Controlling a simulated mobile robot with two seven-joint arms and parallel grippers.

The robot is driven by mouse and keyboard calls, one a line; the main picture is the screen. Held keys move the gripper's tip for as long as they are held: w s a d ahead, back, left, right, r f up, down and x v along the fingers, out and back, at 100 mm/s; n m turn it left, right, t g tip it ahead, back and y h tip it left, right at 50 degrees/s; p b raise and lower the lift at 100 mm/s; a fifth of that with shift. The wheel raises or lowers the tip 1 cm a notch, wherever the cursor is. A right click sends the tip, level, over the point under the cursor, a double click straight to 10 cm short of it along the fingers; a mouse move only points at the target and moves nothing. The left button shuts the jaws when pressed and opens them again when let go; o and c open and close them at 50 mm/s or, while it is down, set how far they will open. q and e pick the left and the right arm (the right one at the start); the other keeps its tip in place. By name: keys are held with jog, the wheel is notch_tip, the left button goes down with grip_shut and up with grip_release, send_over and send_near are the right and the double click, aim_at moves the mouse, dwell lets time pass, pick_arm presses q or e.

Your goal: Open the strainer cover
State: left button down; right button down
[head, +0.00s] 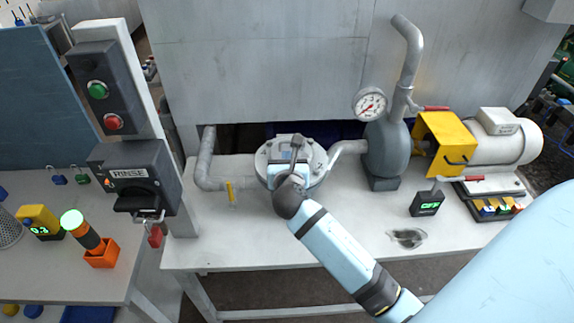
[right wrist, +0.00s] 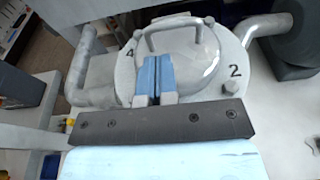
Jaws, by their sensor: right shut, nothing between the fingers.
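The strainer cover (head: 268,153) is a round grey metal lid on the pipe line, in the middle of the head view. In the right wrist view the cover (right wrist: 205,62) shows a bent bar handle (right wrist: 178,22), bolts around its rim and the numbers 4 and 2. My right gripper (head: 299,166) is over the cover and hides part of it in the head view. In the right wrist view my right gripper (right wrist: 158,74) has its blue fingers together with nothing between them, on the near side of the handle. Whether the fingers touch the cover is unclear. My left gripper is out of view.
Grey pipes (head: 207,160) join the strainer to a pump (head: 387,150) with a gauge (head: 370,104). A yellow guard (head: 444,143) and motor (head: 505,140) stand at right. A RINSE switch box (head: 135,178) is at left. The front of the white bench (head: 250,245) is mostly clear.

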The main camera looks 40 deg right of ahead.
jog(key=shift+x, duration=2.1)
jog(key=shift+w, duration=0.1)
